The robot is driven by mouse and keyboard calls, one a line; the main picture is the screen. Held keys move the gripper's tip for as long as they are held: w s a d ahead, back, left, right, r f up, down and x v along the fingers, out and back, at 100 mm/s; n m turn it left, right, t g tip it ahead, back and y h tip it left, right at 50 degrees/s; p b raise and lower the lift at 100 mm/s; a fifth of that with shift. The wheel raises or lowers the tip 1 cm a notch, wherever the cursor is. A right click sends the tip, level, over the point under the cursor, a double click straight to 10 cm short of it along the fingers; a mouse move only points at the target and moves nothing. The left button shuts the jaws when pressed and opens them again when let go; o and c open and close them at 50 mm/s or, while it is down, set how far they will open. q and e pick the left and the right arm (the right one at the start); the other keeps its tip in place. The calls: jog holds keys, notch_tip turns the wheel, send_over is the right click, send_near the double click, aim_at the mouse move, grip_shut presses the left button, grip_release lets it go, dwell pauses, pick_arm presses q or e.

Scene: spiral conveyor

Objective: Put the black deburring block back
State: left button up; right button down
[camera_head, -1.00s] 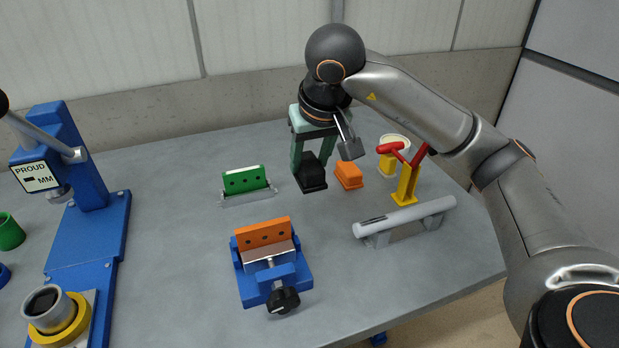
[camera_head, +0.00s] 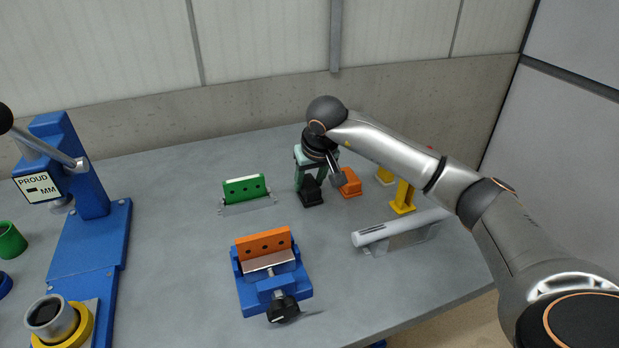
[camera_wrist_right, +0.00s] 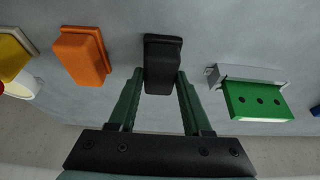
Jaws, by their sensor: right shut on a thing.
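The black deburring block (camera_head: 311,193) is at the middle of the table, just left of the orange block (camera_head: 350,183). My right gripper (camera_head: 310,178) points down from above, its green fingers on either side of the black block. In the right wrist view the black block (camera_wrist_right: 162,62) sits between the fingertips (camera_wrist_right: 160,80), with the orange block (camera_wrist_right: 82,55) on one side and the green jaw piece on the other. The block is at or very near the tabletop; I cannot tell if it touches. My left gripper is not in view.
A green jaw piece (camera_head: 245,188) stands left of the block. In front are a blue vise (camera_head: 272,285) with an orange jaw and a grey cylinder (camera_head: 400,228) on supports. A yellow stand (camera_head: 403,198) is to the right, a blue press (camera_head: 88,165) far left.

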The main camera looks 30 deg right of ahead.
jog(key=shift+f, duration=0.2)
jog(key=shift+c, duration=1.7)
grip_release()
